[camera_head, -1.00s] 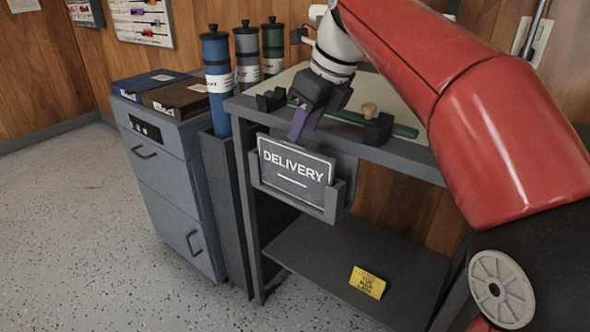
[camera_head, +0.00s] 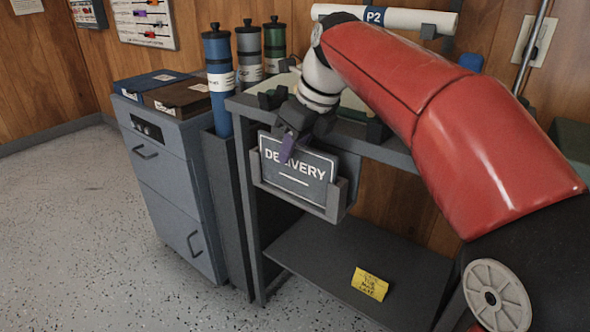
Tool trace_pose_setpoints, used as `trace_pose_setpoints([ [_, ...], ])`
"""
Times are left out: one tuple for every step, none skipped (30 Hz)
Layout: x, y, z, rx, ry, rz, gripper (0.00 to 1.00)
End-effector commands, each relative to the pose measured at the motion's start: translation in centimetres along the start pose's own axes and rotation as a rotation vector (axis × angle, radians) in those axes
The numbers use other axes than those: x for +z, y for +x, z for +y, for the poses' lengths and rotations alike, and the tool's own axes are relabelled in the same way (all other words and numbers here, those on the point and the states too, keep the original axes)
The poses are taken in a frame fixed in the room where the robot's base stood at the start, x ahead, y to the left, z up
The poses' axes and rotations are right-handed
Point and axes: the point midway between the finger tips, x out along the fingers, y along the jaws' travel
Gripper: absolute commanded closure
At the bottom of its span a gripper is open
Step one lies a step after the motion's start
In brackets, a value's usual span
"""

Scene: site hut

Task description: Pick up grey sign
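The grey sign (camera_head: 312,179) with white "DELIVERY" lettering stands upright in a dark grey holder (camera_head: 338,208) on the front of the workbench. My gripper (camera_head: 287,152), with purple fingertips, is at the sign's upper left part and overlaps some of its letters. In this view one finger covers the sign's face; the other finger is hidden. I cannot tell whether the fingers touch the sign or whether they are closed.
The workbench (camera_head: 385,150) has a low shelf (camera_head: 330,275) with a yellow note (camera_head: 370,284) on it. Blue (camera_head: 219,80), grey and green tubes stand at the left, beside a grey drawer cabinet (camera_head: 170,190). A white roll marked P2 (camera_head: 405,19) lies at the back. The floor on the left is clear.

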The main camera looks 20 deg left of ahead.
Motion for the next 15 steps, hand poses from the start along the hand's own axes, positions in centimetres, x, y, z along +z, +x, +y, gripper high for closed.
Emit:
trace_pose_setpoints([
  [-0.03, 0.04, 0.01, 0.0, 0.0, 0.0, 0.65],
  [-0.05, 0.08, 0.01, 0.0, 0.0, 0.0, 0.65],
  [-0.07, 0.14, 0.0, 0.0, 0.0, 0.0, 0.65],
  [-0.09, 0.18, 0.0, 0.0, 0.0, 0.0, 0.65],
  [-0.1, 0.21, 0.0, 0.0, 0.0, 0.0, 0.65],
  [-0.11, 0.25, 0.0, 0.0, 0.0, 0.0, 0.65],
  [-0.11, 0.27, 0.0, 0.0, 0.0, -0.001, 0.65],
  [-0.12, 0.28, -0.01, 0.0, 0.0, -0.001, 0.65],
  [-0.12, 0.29, -0.01, 0.0, 0.0, -0.001, 0.65],
  [-0.12, 0.29, -0.01, 0.0, 0.0, -0.001, 0.65],
  [-0.12, 0.29, -0.01, 0.0, 0.0, -0.001, 0.65],
  [-0.12, 0.29, -0.01, 0.0, 0.0, -0.001, 0.65],
  [-0.12, 0.29, -0.01, 0.0, 0.0, -0.001, 0.65],
  [-0.12, 0.29, 0.0, 0.0, 0.0, -0.001, 0.65],
  [-0.12, 0.29, 0.0, 0.0, 0.0, -0.001, 0.69],
])
